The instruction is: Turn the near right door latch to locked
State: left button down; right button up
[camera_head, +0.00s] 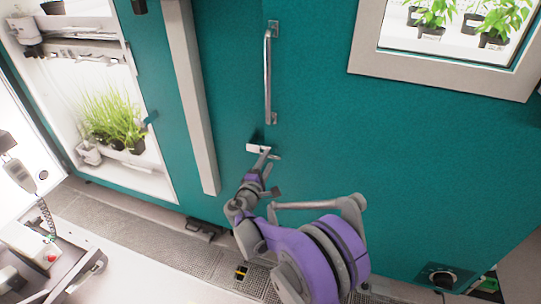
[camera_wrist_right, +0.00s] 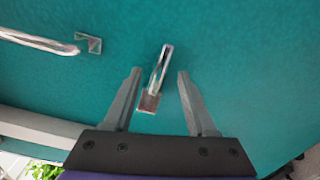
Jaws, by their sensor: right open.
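The door latch (camera_head: 256,148) is a small pale metal lever on the teal door, just below the long vertical handle. It lies across the handle's direction. In the right wrist view the latch (camera_wrist_right: 160,68) is a shiny bar on a small square base, lying between my fingers with gaps on both sides. My right gripper (camera_head: 268,155) is at the latch, its fingers spread, and it holds nothing. In the right wrist view its two fingers (camera_wrist_right: 160,73) stand to either side of the latch. My left gripper is out of view.
The chrome door handle (camera_head: 267,75) is just above the latch; its end also shows in the right wrist view (camera_wrist_right: 40,41). A pale vertical post (camera_head: 192,95) stands left of it. A window (camera_head: 450,75) is at upper right, and an open lit chamber with grass pots (camera_head: 115,125) is at left.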

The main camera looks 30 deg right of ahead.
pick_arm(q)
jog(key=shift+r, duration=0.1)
pick_arm(e)
jog(key=v, duration=0.5)
jog(key=shift+s+a, duration=0.3)
jog(key=s+a+f+m+g+y, duration=0.15)
jog(key=s+m+g+y, duration=0.4)
jog(key=s, duration=1.25)
jog(key=s+a+f+m+g+y, duration=0.1)
jog(key=s+a+f+m+y, duration=0.25)
jog(key=s+a, duration=0.35)
jog(key=s+a+f+m+y, duration=0.2)
jog(key=s+a+y, duration=0.3)
jog(key=s, duration=0.4)
pick_arm(q)
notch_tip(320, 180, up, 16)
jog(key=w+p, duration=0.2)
jog(key=p, duration=1.2)
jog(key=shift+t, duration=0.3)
pick_arm(e)
notch_tip(320, 180, up, 16)
jog(key=w, duration=0.2)
jog(key=shift+w, duration=0.15)
jog(key=shift+d, duration=0.1)
